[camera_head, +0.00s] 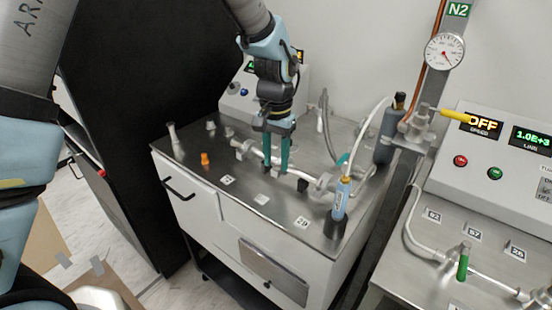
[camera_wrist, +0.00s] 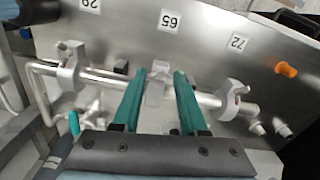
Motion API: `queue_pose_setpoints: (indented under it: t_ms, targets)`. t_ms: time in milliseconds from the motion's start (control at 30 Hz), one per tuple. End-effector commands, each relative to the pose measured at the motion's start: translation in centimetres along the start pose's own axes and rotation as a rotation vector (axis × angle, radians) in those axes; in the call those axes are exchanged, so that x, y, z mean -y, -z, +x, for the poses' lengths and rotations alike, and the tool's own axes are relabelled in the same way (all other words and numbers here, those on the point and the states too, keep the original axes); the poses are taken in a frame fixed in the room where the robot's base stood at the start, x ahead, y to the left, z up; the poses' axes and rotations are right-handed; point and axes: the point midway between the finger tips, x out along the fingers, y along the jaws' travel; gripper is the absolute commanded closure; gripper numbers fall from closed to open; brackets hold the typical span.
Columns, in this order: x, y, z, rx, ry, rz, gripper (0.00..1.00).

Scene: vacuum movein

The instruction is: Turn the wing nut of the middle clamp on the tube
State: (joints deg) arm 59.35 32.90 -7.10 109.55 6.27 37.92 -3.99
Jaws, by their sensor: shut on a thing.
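A grey metal tube (camera_wrist: 105,77) runs across the wrist view and carries three light grey clamps. The middle clamp (camera_wrist: 157,86) sits between my two teal fingers. My gripper (camera_wrist: 162,73) is shut on this clamp's upper part; I cannot tell the wing nut apart there. One outer clamp (camera_wrist: 70,66) is at the left and another outer clamp (camera_wrist: 234,97) at the right, both clear of my fingers. In the head view my gripper (camera_head: 275,168) points down at the tube, and its fingers hide most of the middle clamp.
The tube lies over a steel bench top (camera_head: 212,181) with number labels. An orange knob (camera_head: 205,159) and small fittings stand to the left. A blue-labelled bottle (camera_head: 341,198) stands at the right. A second bench with a control panel (camera_head: 490,150) is farther right.

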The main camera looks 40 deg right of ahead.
Motion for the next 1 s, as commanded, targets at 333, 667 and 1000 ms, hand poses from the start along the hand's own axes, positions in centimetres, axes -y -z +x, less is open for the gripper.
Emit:
queue_pose_setpoints:
  t_ms: [333, 667, 1000]
  targets:
    - [0.01, -0.01, -0.02, 0.001, 0.0, 0.089, 1.0]
    - [0.01, 0.0, -0.01, 0.0, 0.0, 0.088, 0.28]
    - [0.01, 0.06, -0.44, -0.002, 0.0, 0.087, 0.28]
